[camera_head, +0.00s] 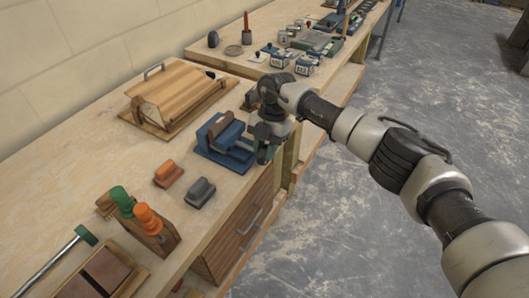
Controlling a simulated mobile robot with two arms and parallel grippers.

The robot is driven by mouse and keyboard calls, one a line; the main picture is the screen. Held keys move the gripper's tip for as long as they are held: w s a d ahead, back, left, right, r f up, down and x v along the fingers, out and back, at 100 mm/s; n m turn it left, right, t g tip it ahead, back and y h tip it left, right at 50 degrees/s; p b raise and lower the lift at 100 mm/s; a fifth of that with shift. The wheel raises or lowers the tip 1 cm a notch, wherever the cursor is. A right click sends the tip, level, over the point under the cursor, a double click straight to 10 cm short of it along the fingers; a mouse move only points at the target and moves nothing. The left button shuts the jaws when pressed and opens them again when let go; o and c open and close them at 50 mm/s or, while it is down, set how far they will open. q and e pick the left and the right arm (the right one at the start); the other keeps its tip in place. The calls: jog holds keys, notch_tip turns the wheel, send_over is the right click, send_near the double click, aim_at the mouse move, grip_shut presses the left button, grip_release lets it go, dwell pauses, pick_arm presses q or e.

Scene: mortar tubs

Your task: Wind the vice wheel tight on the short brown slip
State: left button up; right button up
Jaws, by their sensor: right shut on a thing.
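The blue vice (212,148) stands on the wooden bench near its front edge. A short brown slip (221,123) sits upright at the vice's jaws; I cannot tell how tightly they press on it. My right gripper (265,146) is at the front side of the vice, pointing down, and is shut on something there. My left gripper is not in view.
Orange (168,174) and grey (201,192) blocks lie in front of the vice. A rack with green and orange handles (149,222) stands nearer. A wooden roll-top box (171,92) is behind. Small tubs (281,60) stand farther along; the floor at right is clear.

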jog(key=shift+w+d+f+g+y+b, duration=0.15)
jog(key=shift+g+y+b, duration=0.25)
jog(key=shift+g+b, duration=0.2)
jog(key=shift+w+g+y+b, duration=0.1)
jog(key=shift+g+y+b, duration=0.3)
jog(key=shift+g+b, duration=0.2)
jog(key=o, duration=0.9)
